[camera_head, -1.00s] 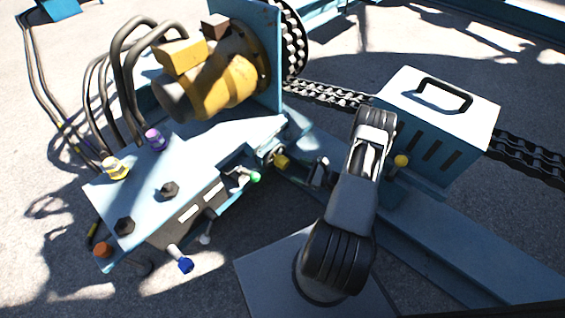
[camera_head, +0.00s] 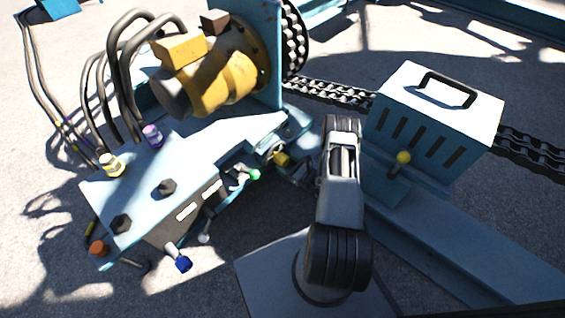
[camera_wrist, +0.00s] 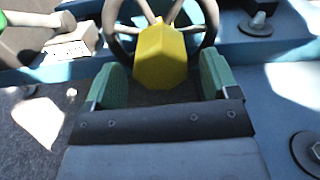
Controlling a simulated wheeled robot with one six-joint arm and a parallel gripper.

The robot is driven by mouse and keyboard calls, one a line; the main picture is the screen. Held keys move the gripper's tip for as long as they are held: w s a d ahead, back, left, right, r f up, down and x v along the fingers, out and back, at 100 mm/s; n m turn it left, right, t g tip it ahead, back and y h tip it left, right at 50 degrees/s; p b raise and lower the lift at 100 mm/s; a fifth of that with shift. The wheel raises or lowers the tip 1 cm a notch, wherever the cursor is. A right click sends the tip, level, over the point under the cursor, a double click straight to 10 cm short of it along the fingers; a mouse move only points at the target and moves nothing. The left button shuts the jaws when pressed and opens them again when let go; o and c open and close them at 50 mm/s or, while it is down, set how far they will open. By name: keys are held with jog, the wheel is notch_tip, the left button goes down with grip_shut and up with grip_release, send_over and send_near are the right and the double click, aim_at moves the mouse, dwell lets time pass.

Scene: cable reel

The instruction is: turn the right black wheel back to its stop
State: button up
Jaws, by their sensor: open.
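A dark round wheel (camera_wrist: 210,20) with spokes and a yellow six-sided hub piece (camera_wrist: 160,55) fills the top middle of the wrist view. I take it for the black wheel. In the head view its yellow hub (camera_head: 281,159) shows at the right end of the blue block, its rim hard to make out. My gripper (camera_wrist: 162,80) is open, its green pads to the left and right of the yellow hub, just below the rim. Whether the pads touch the wheel I cannot tell. In the head view my gripper is mostly hidden behind my arm.
A green-tipped lever (camera_head: 254,174) sits left of the wheel. A blue-tipped lever (camera_head: 182,263) is lower left. A white-topped box (camera_head: 438,95) and a yellow-knobbed lever (camera_head: 403,158) stand right of my arm. A yellow motor (camera_head: 215,80) and hoses are behind.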

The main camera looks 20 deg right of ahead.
jog(key=shift+x, duration=1.45)
jog(key=shift+c, duration=0.2)
